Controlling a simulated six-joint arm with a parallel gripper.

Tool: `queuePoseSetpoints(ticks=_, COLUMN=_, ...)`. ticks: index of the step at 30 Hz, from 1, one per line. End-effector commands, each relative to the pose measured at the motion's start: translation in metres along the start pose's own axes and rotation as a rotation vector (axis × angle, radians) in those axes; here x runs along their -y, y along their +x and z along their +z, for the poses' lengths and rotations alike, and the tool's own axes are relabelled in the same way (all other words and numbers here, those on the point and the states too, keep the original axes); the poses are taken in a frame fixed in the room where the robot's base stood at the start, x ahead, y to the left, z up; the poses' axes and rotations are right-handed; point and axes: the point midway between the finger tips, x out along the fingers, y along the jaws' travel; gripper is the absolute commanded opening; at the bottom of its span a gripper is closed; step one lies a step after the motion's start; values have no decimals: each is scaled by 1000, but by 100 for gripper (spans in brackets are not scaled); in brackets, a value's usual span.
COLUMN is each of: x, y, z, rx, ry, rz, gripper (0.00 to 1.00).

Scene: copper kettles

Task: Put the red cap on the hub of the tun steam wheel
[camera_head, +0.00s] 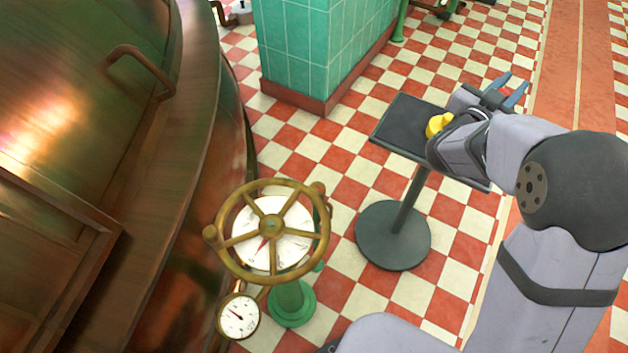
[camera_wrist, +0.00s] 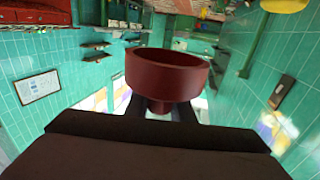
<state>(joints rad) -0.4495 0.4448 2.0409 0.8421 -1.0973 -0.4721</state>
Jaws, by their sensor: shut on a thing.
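The red cap (camera_wrist: 165,80) fills the middle of the wrist view, a round cup with its open rim facing up in that picture and a short stem below. My gripper (camera_head: 513,88) is shut on that stem, with its dark fingers on either side in the wrist view. In the head view my gripper is over the far side of the small black stand, pointing away, and I cannot make out the cap there. The brass steam wheel (camera_head: 236,240) is at lower centre, far left of my gripper. Its spokes meet at a bare-looking hub (camera_head: 270,225) above a white dial.
The black stand (camera_head: 402,124) has a yellow object (camera_head: 438,125) at its edge, partly behind my arm. A large copper tun (camera_head: 190,140) borders the wheel on the left. A small gauge (camera_head: 238,315) sits below the wheel. A green tiled pillar (camera_head: 320,45) stands behind.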

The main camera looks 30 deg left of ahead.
Motion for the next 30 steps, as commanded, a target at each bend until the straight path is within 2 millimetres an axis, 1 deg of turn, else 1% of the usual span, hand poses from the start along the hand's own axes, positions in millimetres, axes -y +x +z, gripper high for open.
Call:
queuePoseSetpoints(ticks=1, x=11, y=-5, z=-14, rx=-1, ry=0, rz=-21, gripper=0)
queuePoseSetpoints(ticks=3, x=27, y=-13, z=-24, rx=-1, ry=0, rz=-51, gripper=0)
queuePoseSetpoints(ticks=5, x=42, y=-22, z=-33, rx=0, ry=-1, rz=-81, gripper=0)
queuePoseSetpoints(ticks=8, x=68, y=-42, z=-41, rx=2, ry=-5, rz=-146, gripper=0)
queuePoseSetpoints(ticks=9, x=84, y=-53, z=-46, rx=1, ry=-3, rz=-199, gripper=0)
queuePoseSetpoints(ticks=11, x=108, y=-68, z=-49, rx=1, ry=-4, rz=-290, gripper=0)
queuePoseSetpoints(ticks=12, x=124, y=-79, z=-52, rx=1, ry=-3, rz=-354, gripper=0)
queuePoseSetpoints(ticks=14, x=146, y=-97, z=-56, rx=1, ry=-2, rz=-450, gripper=0)
queuePoseSetpoints(ticks=15, x=161, y=-109, z=-58, rx=0, ry=-2, rz=-516, gripper=0)
queuePoseSetpoints(ticks=17, x=181, y=-129, z=-60, rx=1, ry=-2, rz=-613, gripper=0)
queuePoseSetpoints(ticks=18, x=193, y=-142, z=-61, rx=2, ry=-2, rz=-676, gripper=0)
queuePoseSetpoints(ticks=20, x=209, y=-163, z=-62, rx=2, ry=-1, rz=-768, gripper=0)
queuePoseSetpoints(ticks=21, x=218, y=-177, z=-62, rx=3, ry=-1, rz=-828, gripper=0)
queuePoseSetpoints(ticks=23, x=231, y=-198, z=-62, rx=2, ry=0, rz=-917, gripper=0)
queuePoseSetpoints(ticks=24, x=238, y=-213, z=-60, rx=3, ry=0, rz=-976, gripper=0)
queuePoseSetpoints(ticks=26, x=247, y=-235, z=-59, rx=3, ry=0, rz=-1064, gripper=0)
queuePoseSetpoints(ticks=27, x=252, y=-250, z=-57, rx=4, ry=0, rz=-1123, gripper=0)
queuePoseSetpoints(ticks=29, x=258, y=-272, z=-54, rx=4, ry=1, rz=-1210, gripper=0)
queuePoseSetpoints(ticks=30, x=261, y=-287, z=-52, rx=4, ry=1, rz=-1268, gripper=0)
